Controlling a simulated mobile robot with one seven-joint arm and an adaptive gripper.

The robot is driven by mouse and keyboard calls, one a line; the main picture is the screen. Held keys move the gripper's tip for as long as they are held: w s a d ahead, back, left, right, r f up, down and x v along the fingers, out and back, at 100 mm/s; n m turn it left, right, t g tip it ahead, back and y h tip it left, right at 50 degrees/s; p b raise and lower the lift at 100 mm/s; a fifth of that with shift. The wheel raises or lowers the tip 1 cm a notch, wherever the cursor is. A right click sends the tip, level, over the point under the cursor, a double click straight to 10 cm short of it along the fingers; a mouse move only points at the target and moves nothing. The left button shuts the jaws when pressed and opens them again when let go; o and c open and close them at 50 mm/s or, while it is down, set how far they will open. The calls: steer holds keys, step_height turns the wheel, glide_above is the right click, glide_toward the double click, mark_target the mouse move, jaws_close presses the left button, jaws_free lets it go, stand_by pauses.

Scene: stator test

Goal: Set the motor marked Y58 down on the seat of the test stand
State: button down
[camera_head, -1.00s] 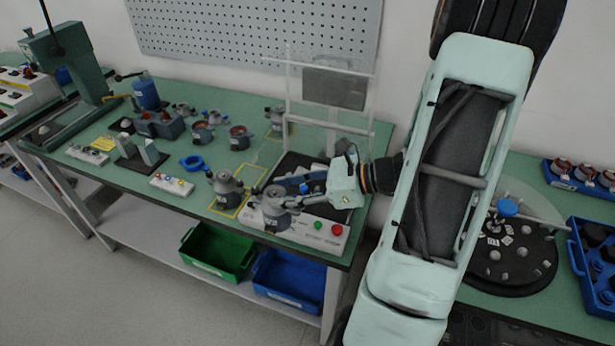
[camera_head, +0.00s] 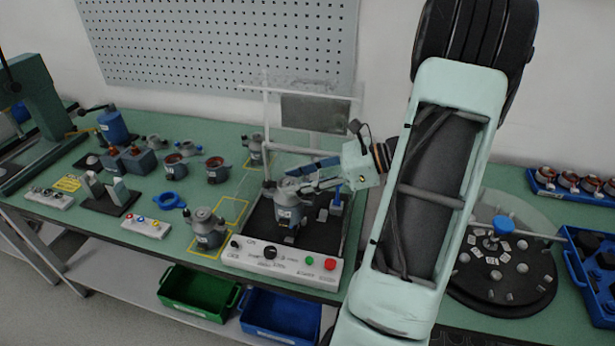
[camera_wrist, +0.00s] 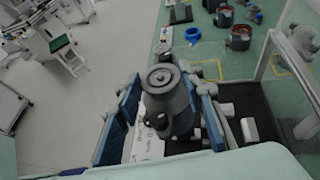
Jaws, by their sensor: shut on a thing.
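A grey motor (camera_head: 287,208) with a pale label is upright in my gripper (camera_head: 303,186). The wrist view shows the motor (camera_wrist: 168,100) between the two dark blue fingers, which are shut on its sides. The label is too small to read. It stands over the black base of the test stand (camera_head: 258,222), behind the stand's front panel. I cannot tell whether its underside touches the seat, which the motor hides.
The control panel (camera_head: 285,262) has red and green buttons. A screen (camera_head: 315,113) and a clear frame rise behind the stand. Another grey motor (camera_head: 207,228) stands just left of it, and one (camera_head: 255,150) farther back. Right lies a round black tray (camera_head: 505,275).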

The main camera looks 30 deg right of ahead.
steer(key=w+d+p, duration=0.1)
steer(key=w+d, duration=0.5)
steer(key=d, duration=0.1)
step_height(320, 180, down, 7)
steer(key=p, duration=0.1)
steer(key=shift+w, duration=0.15)
steer(key=shift+f, duration=0.35)
steer(key=shift+f+b, duration=0.2)
steer(key=shift+b, duration=0.2)
steer(key=c, duration=1.3)
jaws_free()
